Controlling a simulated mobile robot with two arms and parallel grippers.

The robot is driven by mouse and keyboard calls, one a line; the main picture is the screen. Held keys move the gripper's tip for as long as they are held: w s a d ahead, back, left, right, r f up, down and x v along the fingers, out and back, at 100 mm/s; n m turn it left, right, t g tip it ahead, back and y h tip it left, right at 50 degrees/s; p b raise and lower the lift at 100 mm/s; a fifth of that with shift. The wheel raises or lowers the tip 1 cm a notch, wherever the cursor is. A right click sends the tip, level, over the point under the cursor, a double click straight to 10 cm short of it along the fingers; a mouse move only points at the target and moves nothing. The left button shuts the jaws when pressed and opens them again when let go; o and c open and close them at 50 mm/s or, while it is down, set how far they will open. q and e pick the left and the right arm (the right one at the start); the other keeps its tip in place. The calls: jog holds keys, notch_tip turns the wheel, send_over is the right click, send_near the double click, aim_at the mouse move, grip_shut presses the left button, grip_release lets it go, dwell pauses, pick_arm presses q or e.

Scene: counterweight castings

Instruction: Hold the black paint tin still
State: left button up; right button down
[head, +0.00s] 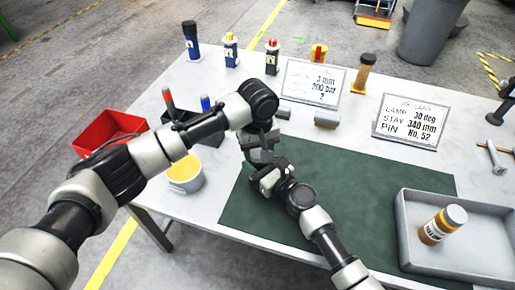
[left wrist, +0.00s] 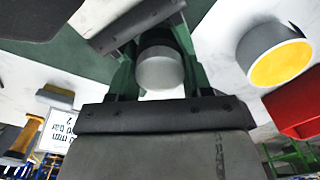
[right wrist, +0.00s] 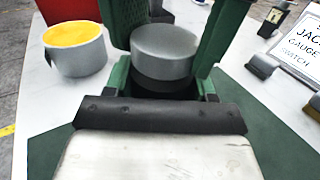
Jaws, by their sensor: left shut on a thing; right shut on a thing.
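The black paint tin is a short cylinder with a grey part and a black part. It shows between the green fingers in the left wrist view (left wrist: 160,68) and in the right wrist view (right wrist: 165,48). My left gripper (head: 262,146) is shut on it over the green mat. My right gripper (head: 268,176) is shut on it too, close beside the left one. In the head view the grippers hide most of the tin, and I cannot tell whether it touches the mat.
The green mat (head: 350,200) is mostly clear. A yellow-topped tin (head: 185,174) and a red bin (head: 105,136) stand left. A grey tray (head: 415,258) with a brown bottle (head: 441,226) lies right. Two signs (head: 311,82) (head: 411,121) and several bottles stand behind.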

pick_arm(q)
jog(key=m, duration=0.4)
jog(key=shift+m, duration=0.4)
jog(key=o, duration=1)
jog(key=shift+r, duration=2.25)
jog(key=shift+c, duration=0.3)
